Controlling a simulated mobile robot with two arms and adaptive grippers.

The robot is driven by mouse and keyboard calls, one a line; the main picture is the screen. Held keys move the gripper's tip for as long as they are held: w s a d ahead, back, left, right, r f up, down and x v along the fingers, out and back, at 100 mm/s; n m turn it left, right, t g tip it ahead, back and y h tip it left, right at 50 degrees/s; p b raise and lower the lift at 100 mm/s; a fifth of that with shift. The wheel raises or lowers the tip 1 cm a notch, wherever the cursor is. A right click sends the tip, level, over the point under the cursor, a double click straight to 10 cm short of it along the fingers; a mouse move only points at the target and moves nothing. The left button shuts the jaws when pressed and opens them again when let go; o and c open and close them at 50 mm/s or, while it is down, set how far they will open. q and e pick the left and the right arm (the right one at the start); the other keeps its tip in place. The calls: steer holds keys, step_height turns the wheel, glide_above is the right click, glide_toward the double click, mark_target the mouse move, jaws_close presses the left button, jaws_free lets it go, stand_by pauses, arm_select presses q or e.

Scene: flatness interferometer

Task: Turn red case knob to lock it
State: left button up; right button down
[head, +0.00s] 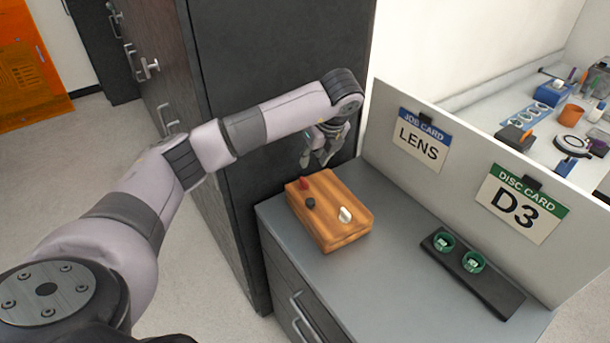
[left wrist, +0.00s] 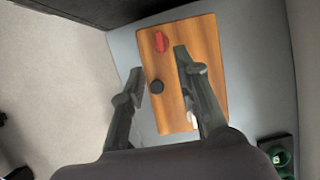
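The wooden case (head: 338,222) sits on the grey cabinet top near its left end. Its red knob (head: 304,183) is at the far left of the top face, and it also shows in the left wrist view (left wrist: 161,42). A black knob (head: 310,203) and a white knob (head: 345,214) are on the same face. My left gripper (head: 315,163) is above and behind the case, apart from it. In the left wrist view its two fingers (left wrist: 158,73) are spread with nothing between them, the case lying below. My right gripper is not in view.
A black tray (head: 490,290) with two green round pieces lies to the right on the cabinet top. A tall dark cabinet (head: 275,60) rises at the left.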

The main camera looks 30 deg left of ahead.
mark_target(304, 180)
arm_select(q)
steer(key=p+x, duration=0.3)
steer(key=x, duration=0.8)
steer(key=shift+a+f, duration=0.1)
steer(key=shift+f, duration=0.2)
jaws_close()
